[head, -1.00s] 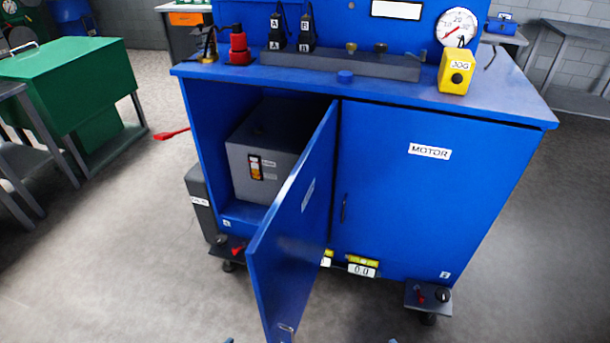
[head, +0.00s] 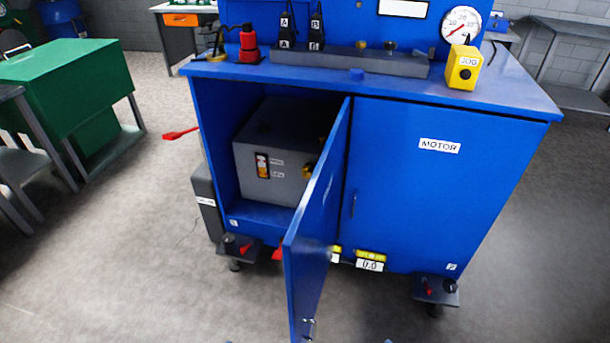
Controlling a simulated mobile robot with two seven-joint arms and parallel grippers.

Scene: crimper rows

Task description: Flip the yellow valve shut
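A small yellow part (head: 310,171), possibly the yellow valve, shows on the right of the grey box (head: 283,188) inside the blue cabinet. The open left door (head: 318,225) stands in front of the cabinet and partly hides this part. I cannot tell the yellow part's handle position. Neither gripper shows; only tiny slivers at the bottom edge may be my own arms.
The right door marked MOTOR (head: 440,190) is closed. A yellow JOG box (head: 463,68), a red bottle-like item (head: 249,50) and a gauge (head: 461,24) are at the top. A red lever (head: 180,134) sticks out left. Floor is clear in front.

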